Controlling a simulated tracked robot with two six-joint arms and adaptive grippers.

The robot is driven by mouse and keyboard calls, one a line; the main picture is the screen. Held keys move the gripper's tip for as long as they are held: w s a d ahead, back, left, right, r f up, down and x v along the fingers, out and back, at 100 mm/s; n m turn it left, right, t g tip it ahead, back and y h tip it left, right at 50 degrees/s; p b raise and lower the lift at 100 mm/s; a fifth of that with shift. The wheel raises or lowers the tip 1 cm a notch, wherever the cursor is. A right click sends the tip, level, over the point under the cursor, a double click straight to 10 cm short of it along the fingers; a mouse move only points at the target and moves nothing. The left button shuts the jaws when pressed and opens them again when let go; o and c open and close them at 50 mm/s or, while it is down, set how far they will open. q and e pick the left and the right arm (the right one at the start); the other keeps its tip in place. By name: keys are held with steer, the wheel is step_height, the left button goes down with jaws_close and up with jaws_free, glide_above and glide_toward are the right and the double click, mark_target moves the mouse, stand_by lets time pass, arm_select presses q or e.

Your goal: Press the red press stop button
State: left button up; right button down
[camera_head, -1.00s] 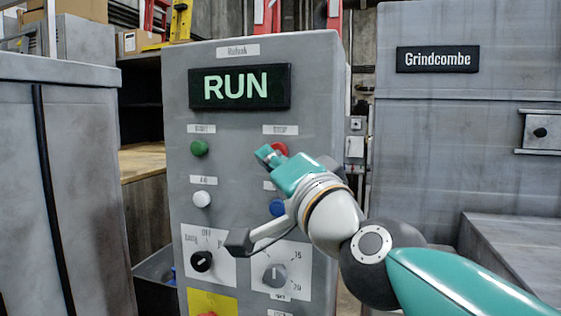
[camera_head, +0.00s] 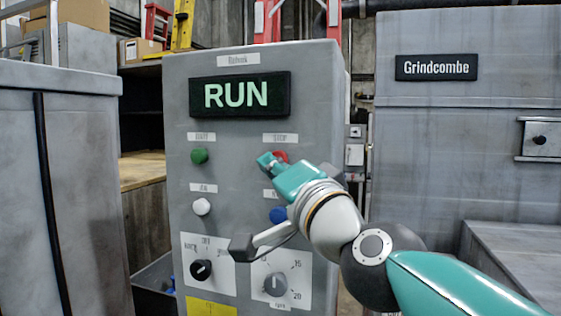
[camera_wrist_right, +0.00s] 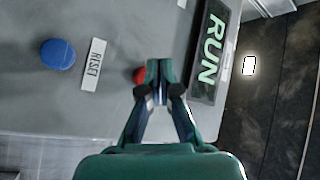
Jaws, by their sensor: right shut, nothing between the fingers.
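The red stop button (camera_head: 281,156) is on the upper right of the grey control panel (camera_head: 178,120), under a small white label. My right gripper (camera_head: 265,160) is shut and empty, and its tips partly cover the button in the head view. In the right wrist view the red button (camera_wrist_right: 139,75) shows just left of the shut fingertips (camera_wrist_right: 159,70). I cannot tell whether the tips touch it. The display (camera_head: 239,94) above reads RUN. My left gripper is not in view.
A green button (camera_head: 199,156) is left of the red one. A white button (camera_head: 202,207) and a blue button (camera_head: 278,215) are below, then a black selector (camera_head: 201,270) and a grey dial (camera_head: 275,284). Grey machine bodies stand on both sides.

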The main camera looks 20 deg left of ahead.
steer(key=shift+w, duration=0.15)
stand_by(0.5)
steer(key=shift+w, duration=0.25)
steer(key=shift+w+r, duration=0.1)
steer(key=shift+w, duration=0.4)
stand_by(0.8)
steer(key=shift+s, duration=0.95)
